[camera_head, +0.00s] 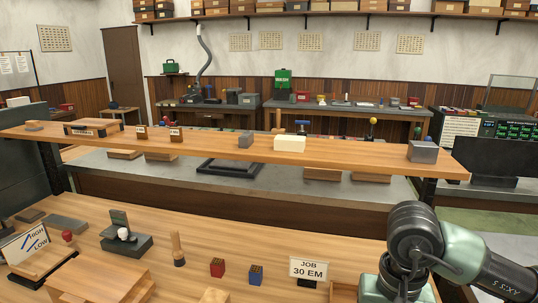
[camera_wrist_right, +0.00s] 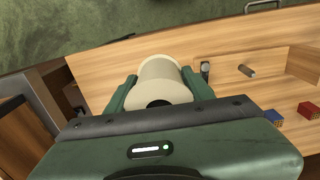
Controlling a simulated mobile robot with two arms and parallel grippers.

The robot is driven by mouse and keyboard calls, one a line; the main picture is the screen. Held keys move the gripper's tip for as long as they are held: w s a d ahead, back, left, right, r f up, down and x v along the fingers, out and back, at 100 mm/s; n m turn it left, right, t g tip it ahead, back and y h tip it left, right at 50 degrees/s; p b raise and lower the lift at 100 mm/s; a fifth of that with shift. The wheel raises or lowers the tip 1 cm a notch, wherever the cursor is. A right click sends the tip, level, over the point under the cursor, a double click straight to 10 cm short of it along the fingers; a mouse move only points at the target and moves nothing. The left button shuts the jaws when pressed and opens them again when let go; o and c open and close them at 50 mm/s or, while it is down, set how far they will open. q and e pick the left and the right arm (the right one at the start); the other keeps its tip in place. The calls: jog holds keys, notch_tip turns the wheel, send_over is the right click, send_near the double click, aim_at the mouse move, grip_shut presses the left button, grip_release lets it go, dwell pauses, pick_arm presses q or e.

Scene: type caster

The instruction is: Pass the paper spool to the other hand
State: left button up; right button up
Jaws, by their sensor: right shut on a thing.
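The paper spool (camera_wrist_right: 160,75) is a cream cylinder with a dark hole in its near end. It shows in the right wrist view, between the two green fingers of my right gripper (camera_wrist_right: 160,92). The right gripper is shut on the spool and holds it above the wooden bench (camera_wrist_right: 110,45). In the head view my right arm comes in at the lower right, and its gripper and the spool are out of sight. My left gripper is in neither view.
A red block (camera_head: 217,267) and a blue block (camera_head: 256,274) stand on the bench, near a sign reading JOB 30 EM (camera_head: 308,268). A wooden-handled tool (camera_head: 177,248) stands left of them. A raised wooden shelf (camera_head: 345,149) crosses behind the bench.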

jog(key=n, duration=0.1)
jog(key=s+n, duration=0.1)
jog(key=n, duration=0.1)
jog(key=shift+a, duration=0.4)
